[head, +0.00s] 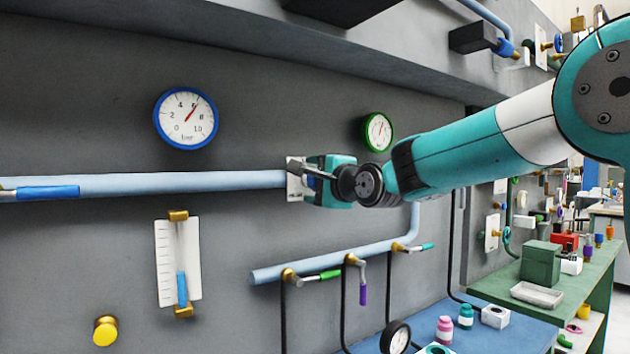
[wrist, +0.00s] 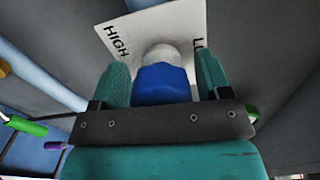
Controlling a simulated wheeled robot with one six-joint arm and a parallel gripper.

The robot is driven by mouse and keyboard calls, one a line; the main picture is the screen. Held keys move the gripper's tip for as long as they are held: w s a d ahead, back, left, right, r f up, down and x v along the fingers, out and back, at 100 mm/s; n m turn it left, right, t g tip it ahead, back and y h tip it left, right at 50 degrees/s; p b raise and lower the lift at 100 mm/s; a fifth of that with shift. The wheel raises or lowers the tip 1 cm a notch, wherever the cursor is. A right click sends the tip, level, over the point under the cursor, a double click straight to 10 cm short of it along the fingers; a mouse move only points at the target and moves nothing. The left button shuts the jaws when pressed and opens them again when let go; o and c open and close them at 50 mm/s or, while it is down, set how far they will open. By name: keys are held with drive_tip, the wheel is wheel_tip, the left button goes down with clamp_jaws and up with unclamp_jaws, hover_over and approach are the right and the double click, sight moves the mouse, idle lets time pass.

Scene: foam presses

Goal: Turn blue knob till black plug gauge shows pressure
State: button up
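The blue knob (wrist: 161,84) sits on a white plate (wrist: 172,28) marked HIGH on the left, with a partly hidden word starting with L on the right. My gripper (wrist: 163,78) has its teal fingers on both sides of the knob, very close to it; whether they press on it is unclear. In the head view my gripper (head: 328,180) is at the wall plate (head: 297,178) by the pipe's end and hides the knob. A black-rimmed gauge (head: 395,338) stands low at the bottom edge, partly cut off; its reading is too small to tell.
A blue-rimmed gauge (head: 185,118) reads about 6. A green-rimmed gauge (head: 378,132) hangs behind my arm. Below are a pipe (head: 335,259) with several handles, a white scale (head: 164,262) and a yellow knob (head: 105,331). Bottles (head: 445,330) and boxes stand on the blue bench.

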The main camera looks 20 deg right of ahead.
drive_tip(key=shift+s, duration=0.1)
drive_tip(key=b+v, duration=0.4)
drive_tip(key=v, duration=1.3)
drive_tip(key=shift+s+b, duration=0.1)
drive_tip(key=shift+b, duration=0.25)
drive_tip(key=s+a+f+n+g+y+p, duration=0.1)
drive_tip(key=s+a+f+n+g, duration=0.1)
drive_tip(key=a+f+n+g, duration=0.15)
drive_tip(key=s+a+f+n+g+p, duration=0.1)
drive_tip(key=s+a+f+n+g, duration=0.15)
drive_tip(key=f, duration=0.25)
drive_tip(key=s+a+f+n+g, duration=0.1)
drive_tip(key=s+f+n+g, duration=0.2)
drive_tip(key=s+f+n, duration=0.2)
drive_tip(key=s+a+f+n+g+h+p, duration=0.1)
drive_tip(key=s+f+n+g, duration=0.3)
drive_tip(key=s+f+n, duration=0.1)
drive_tip(key=s+a+f+n+g+h+p, duration=0.1)
drive_tip(key=s+f+n+g, duration=0.3)
drive_tip(key=s, duration=0.5)
drive_tip(key=shift+s+a+f+n, duration=0.1)
drive_tip(key=shift+f+n, duration=0.3)
drive_tip(key=shift+n, duration=0.3)
drive_tip(key=shift+a+f+n, duration=0.15)
drive_tip(key=shift+f+n, duration=0.25)
drive_tip(key=shift+n, duration=0.3)
